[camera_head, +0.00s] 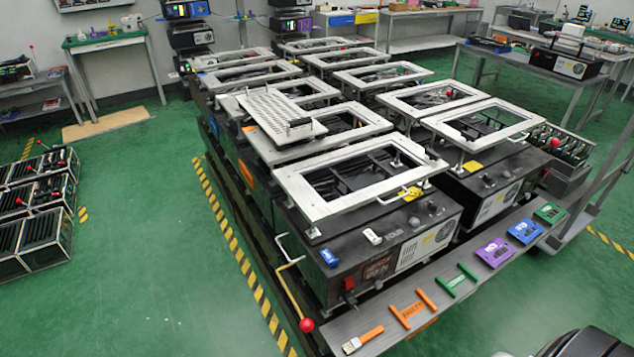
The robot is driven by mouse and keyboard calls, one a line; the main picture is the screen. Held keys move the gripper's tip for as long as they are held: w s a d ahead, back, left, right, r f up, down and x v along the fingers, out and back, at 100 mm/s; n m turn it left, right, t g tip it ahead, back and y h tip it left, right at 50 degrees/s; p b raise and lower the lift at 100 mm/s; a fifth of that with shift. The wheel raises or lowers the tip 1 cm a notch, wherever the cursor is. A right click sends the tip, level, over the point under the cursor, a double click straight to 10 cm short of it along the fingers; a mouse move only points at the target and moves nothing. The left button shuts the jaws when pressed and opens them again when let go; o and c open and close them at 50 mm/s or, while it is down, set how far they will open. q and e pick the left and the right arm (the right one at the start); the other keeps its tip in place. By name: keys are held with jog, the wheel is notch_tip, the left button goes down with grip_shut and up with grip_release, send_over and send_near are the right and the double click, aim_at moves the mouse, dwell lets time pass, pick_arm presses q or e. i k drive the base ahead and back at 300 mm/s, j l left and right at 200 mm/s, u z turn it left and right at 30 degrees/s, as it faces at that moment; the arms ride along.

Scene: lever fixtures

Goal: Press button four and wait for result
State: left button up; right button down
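Two rows of black fixtures with silver frame tops fill the middle. The nearest left fixture (380,240) has a red switch (349,282) low on its front corner, dark knobs (432,206) on its front top and a vent grille. The nearest right fixture (490,190) also has dark knobs (488,180) and a grille. No label that I can read marks button four, so I cannot tell which control it is. Neither of my grippers is in view.
A grey shelf (400,322) along the front holds orange, green, purple and blue items. A lever with a red ball (306,325) sticks out at the front left corner. Green floor (150,240) is open at left. A cart rail (612,165) stands at right.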

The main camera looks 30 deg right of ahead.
aim_at(378, 284)
jog(key=z, duration=1.4)
